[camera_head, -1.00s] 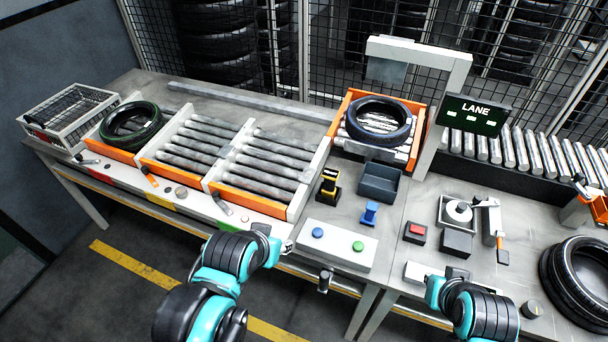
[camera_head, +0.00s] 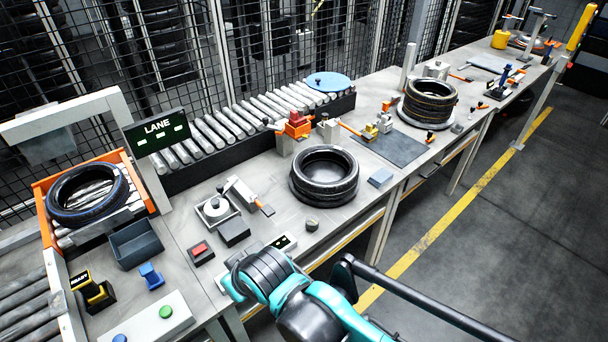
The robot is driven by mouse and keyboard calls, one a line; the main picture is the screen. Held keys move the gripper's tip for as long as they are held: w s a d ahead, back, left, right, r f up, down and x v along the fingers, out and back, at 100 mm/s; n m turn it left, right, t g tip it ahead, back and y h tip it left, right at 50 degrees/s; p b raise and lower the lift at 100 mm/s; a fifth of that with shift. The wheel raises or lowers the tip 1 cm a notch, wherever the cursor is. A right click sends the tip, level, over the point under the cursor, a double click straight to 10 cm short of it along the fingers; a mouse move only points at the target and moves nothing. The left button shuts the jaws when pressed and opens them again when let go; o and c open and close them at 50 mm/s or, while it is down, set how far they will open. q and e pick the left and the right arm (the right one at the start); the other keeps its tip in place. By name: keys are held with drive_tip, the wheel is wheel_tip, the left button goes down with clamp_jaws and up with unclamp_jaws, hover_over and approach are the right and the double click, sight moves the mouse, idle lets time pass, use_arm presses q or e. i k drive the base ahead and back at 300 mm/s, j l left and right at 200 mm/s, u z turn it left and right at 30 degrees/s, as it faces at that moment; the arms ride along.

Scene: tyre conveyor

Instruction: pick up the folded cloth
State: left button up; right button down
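A small flat blue-grey piece (camera_head: 380,177), which looks like the folded cloth, lies on the table near its front edge, just right of a black tyre (camera_head: 324,174). My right arm comes in from the bottom. Its gripper end (camera_head: 234,274) is at the table's front edge, left of and nearer than the cloth, well apart from it. The fingers are mostly hidden by the arm and I cannot tell whether they are open. My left gripper is out of view.
A small dark puck (camera_head: 312,225) sits in front of the tyre. A dark mat (camera_head: 395,144) and a tyre stack (camera_head: 428,103) stand behind and right of the cloth. A roller conveyor (camera_head: 240,118) runs along the back. The floor on the right is clear.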

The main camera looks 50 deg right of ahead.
sight(383, 176)
drive_tip(key=z, duration=2.25)
drive_tip(key=i+l+u, duration=0.1)
drive_tip(key=i+l, duration=0.25)
drive_tip(key=i, duration=0.25)
drive_tip(key=i+l+u, duration=0.1)
drive_tip(key=i+l, duration=0.3)
drive_tip(key=i, duration=0.25)
drive_tip(key=i+l+u, duration=0.1)
drive_tip(key=i+l, duration=0.35)
drive_tip(key=i, duration=0.1)
